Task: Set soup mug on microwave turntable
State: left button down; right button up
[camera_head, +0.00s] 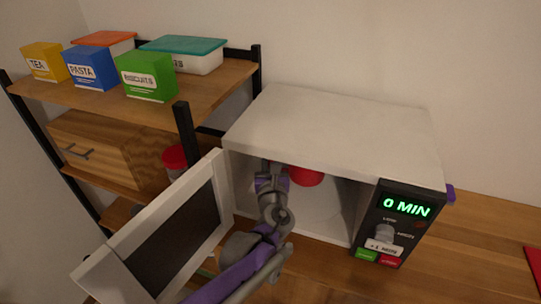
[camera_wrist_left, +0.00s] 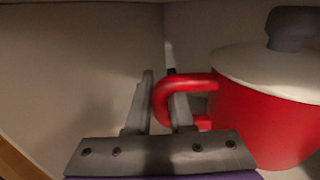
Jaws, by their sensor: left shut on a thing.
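The soup mug is red with a white lid and a dark knob, and it shows at the right of the left wrist view (camera_wrist_left: 262,118). In the head view a part of the red mug (camera_head: 306,178) shows inside the microwave (camera_head: 330,120), below its top edge. My left gripper (camera_head: 268,172) reaches into the open microwave, left of the mug. In the left wrist view my left gripper (camera_wrist_left: 160,90) is shut on the mug's red handle. The mug looks upright. The turntable cannot be made out, so I cannot tell whether the mug touches it. My right gripper is out of view.
The microwave door (camera_head: 175,235) stands open at the left, close to my left arm. The control panel (camera_head: 398,225) reads 0 MIN. A shelf (camera_head: 200,100) with boxes and lidded containers stands at the left. The wooden counter (camera_head: 480,250) is mostly clear at the right.

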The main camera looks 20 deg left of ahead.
pick_arm(q)
jog(key=shift+w+a+f+b, duration=0.1)
jog(key=shift+w+f+b, duration=0.05)
jog(key=shift+f+b, duration=1.25)
jog(key=shift+w+a+f+b, duration=0.15)
jog(key=shift+f+b, duration=0.75)
jog(key=shift+f, duration=1)
jog(key=shift+d+f+b, duration=0.1)
jog(key=shift+f+b, duration=0.2)
jog(key=shift+f, duration=0.25)
jog(key=c, duration=0.7)
grip_release()
jog(key=p+v, duration=0.1)
jog(key=v, duration=1)
